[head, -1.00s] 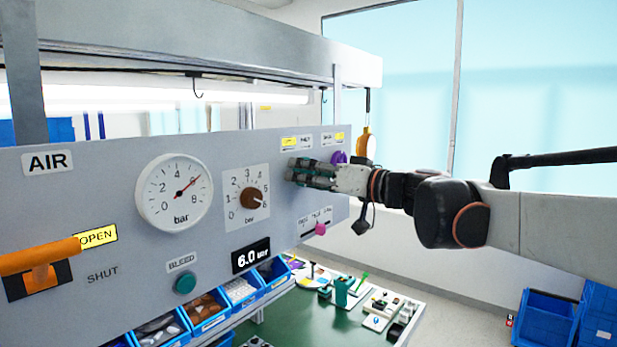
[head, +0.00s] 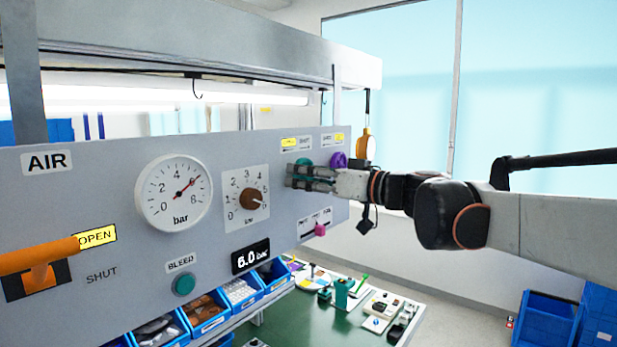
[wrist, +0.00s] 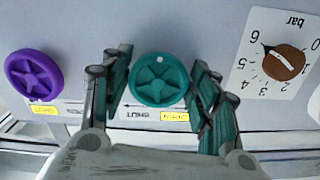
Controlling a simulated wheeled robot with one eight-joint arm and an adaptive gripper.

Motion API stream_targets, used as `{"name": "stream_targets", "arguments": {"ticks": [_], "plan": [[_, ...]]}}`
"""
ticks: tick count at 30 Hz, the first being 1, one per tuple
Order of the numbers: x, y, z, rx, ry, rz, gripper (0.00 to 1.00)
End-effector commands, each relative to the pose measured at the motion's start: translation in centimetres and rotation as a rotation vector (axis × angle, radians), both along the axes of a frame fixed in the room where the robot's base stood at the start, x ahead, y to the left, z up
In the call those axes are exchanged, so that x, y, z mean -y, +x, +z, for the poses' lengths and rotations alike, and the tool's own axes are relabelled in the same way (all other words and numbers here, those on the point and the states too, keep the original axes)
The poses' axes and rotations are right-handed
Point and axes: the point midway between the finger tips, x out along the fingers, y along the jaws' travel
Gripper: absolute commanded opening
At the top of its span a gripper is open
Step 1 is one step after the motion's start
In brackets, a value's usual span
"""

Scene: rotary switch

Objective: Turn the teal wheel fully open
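The teal wheel (head: 303,163) is on the right part of the grey panel, partly hidden by my gripper (head: 291,178) in the head view. In the wrist view the teal wheel (wrist: 160,80) shows whole, with a small pale dot on its rim. My gripper (wrist: 160,60) is open, one finger on each side of the wheel in that view. A gap shows on the left side; the right finger looks very close to the rim. I cannot tell whether it touches. An OPEN/SHUT label (wrist: 160,112) with an arrow is beside the wheel.
A purple wheel (wrist: 34,75) is beside the teal one. A brown knob (head: 252,198), a gauge (head: 174,192), an orange lever (head: 40,257), a teal bleed button (head: 184,284) and a pink slider knob (head: 320,229) are on the panel. An orange item (head: 364,145) hangs at the panel's right end.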

Motion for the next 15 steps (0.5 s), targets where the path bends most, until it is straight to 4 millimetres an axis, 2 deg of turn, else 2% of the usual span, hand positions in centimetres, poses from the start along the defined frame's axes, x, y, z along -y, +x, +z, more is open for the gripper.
{"name": "stream_targets", "arguments": {"ticks": [11,15], "plan": [[0.03,0.03,0.12,-0.001,0.003,0.0,0.72],[0.75,-0.44,0.14,-0.001,0.004,-0.003,0.72]]}}
